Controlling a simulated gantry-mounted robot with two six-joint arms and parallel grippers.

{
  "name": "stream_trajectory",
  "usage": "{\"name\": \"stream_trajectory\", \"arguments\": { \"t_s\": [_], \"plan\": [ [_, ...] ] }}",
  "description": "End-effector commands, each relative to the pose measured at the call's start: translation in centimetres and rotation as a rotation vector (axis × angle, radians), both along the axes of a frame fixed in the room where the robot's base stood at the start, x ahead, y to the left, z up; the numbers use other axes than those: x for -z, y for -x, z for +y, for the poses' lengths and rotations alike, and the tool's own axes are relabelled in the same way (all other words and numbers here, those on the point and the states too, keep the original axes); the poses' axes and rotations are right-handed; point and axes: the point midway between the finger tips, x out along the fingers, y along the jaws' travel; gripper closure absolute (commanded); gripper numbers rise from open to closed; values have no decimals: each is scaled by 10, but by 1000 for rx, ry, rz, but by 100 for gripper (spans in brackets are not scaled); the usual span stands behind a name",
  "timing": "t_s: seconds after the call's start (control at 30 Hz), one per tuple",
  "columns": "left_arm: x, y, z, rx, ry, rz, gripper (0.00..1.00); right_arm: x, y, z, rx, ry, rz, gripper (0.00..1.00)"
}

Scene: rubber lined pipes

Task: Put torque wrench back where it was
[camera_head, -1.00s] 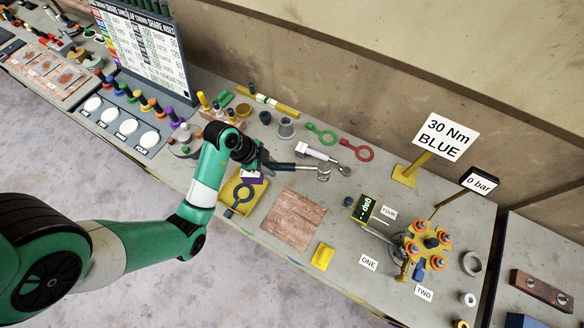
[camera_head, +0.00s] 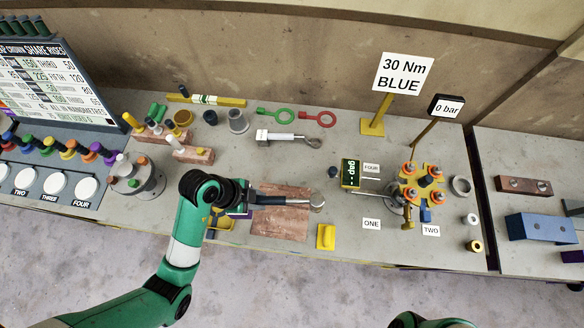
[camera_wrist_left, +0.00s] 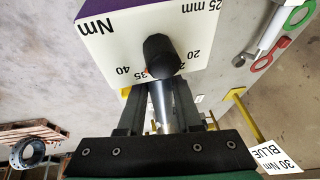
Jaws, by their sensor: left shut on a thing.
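My left gripper (camera_head: 252,199) is shut on the torque wrench (camera_head: 290,201), a grey shaft with a round head at its right end. The wrench lies across the picture above the brown mat (camera_head: 280,224); I cannot tell whether it touches it. In the left wrist view the shaft (camera_wrist_left: 162,108) runs between the two fingers of my left gripper (camera_wrist_left: 160,100). A white block with a purple top and an Nm scale (camera_wrist_left: 110,45) stands in front of them, with a dark round knob (camera_wrist_left: 160,54). My right gripper is out of view.
A white-handled tool (camera_head: 285,137) and green (camera_head: 275,117) and red (camera_head: 320,119) ring tools lie behind. A yellow block (camera_head: 326,237) is at the front edge. The orange-bolted flange (camera_head: 423,183) and its gauge stand right. A yellow tray (camera_head: 222,222) is partly hidden by my arm.

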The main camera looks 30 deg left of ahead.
Motion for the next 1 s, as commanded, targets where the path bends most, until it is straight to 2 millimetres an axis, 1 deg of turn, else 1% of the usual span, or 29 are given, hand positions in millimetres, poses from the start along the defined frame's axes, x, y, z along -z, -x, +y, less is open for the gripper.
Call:
{"name": "stream_trajectory", "arguments": {
  "t_s": [0.07, 0.17, 0.43, 0.47, 0.5, 0.6, 0.73, 0.9, 0.97, 1.0],
  "plan": [
    [2, -3, 2, -1, 0, -2, 100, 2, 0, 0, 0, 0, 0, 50],
    [10, -16, 10, -4, 0, -2, 100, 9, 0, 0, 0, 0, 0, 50],
    [44, -78, 48, -4, 0, -3, 100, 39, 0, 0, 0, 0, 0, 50],
    [50, -83, 52, -4, 0, -2, 100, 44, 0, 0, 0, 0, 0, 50],
    [61, -88, 55, -2, 1, 0, 100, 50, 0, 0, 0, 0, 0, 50],
    [79, -102, 63, -1, 0, -1, 100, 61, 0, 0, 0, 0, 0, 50],
    [90, -112, 69, -1, 0, -3, 100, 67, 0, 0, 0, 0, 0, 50],
    [92, -114, 70, -1, 0, -2, 100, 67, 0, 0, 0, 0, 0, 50],
    [99, -118, 73, -2, 0, -3, 100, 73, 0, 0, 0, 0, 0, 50],
    [105, -121, 75, -3, 0, -1, 100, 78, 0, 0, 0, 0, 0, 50]
  ]
}}
